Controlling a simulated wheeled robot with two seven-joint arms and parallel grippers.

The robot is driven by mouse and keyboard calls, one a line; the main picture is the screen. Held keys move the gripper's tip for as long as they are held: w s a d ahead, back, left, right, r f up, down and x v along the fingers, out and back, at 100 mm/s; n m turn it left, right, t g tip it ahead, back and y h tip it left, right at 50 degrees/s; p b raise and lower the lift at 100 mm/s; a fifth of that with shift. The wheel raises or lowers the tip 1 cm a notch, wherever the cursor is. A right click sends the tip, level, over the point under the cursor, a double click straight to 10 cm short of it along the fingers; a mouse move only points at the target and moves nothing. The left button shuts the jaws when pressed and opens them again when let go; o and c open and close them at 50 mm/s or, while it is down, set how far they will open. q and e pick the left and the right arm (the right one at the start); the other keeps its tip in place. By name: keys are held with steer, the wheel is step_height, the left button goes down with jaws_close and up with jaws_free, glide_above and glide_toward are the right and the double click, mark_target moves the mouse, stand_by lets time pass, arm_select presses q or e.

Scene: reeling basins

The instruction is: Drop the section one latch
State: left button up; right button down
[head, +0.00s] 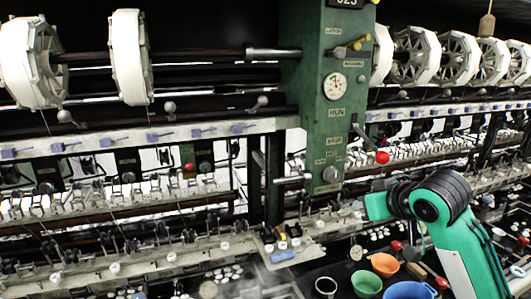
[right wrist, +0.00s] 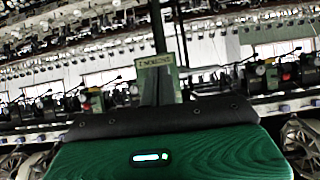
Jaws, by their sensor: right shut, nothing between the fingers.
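My right arm comes in from the lower right of the head view, and the teal end of my right gripper (head: 377,206) is just right of and below the green control column (head: 318,120). The right gripper is shut and empty. In the right wrist view a small plate (right wrist: 154,61) with upside-down lettering, seemingly "SECTION 1", stands beyond my green gripper body. I cannot tell which part is the section one latch. A red-knobbed lever (head: 382,157) sticks out from the column above my gripper, apart from it. My left gripper is out of view.
White reels (head: 128,57) hang on a shaft above the machine. Several grey ball-knobbed levers (head: 262,101) stand along the rail on the left. An orange bowl (head: 384,265) and a green bowl (head: 366,283) stand below my right arm.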

steer(key=s+f+g, duration=0.1)
steer(key=s+f, duration=0.3)
steer(key=f, duration=0.5)
steer(key=s+a+f+g+h, duration=0.1)
steer(key=s+f, duration=0.3)
steer(key=f, duration=0.5)
steer(key=s+f+g, duration=0.1)
steer(key=s+f, duration=0.3)
steer(key=f, duration=0.4)
steer(key=s+d+f+m+g+h, duration=0.1)
steer(key=s+f, duration=0.4)
steer(key=s, duration=0.3)
steer(key=s+d+f+g+h, duration=0.1)
steer(key=s+f+g, duration=0.1)
steer(key=s+f, duration=0.35)
steer(key=s+d+f+m+g+h, duration=0.1)
steer(key=s+f, duration=0.2)
steer(key=s, duration=0.6)
step_height(320, 180, down, 34)
steer(key=s+g+b, duration=0.1)
steer(key=g+b, duration=0.1)
steer(key=s+d+f+b, duration=0.1)
steer(key=s+d+f, duration=0.1)
steer(key=s+f, duration=1.7)
steer(key=shift+d+f+n+g, duration=0.3)
steer(key=shift+d+f+g, duration=0.1)
steer(key=shift+f, duration=0.05)
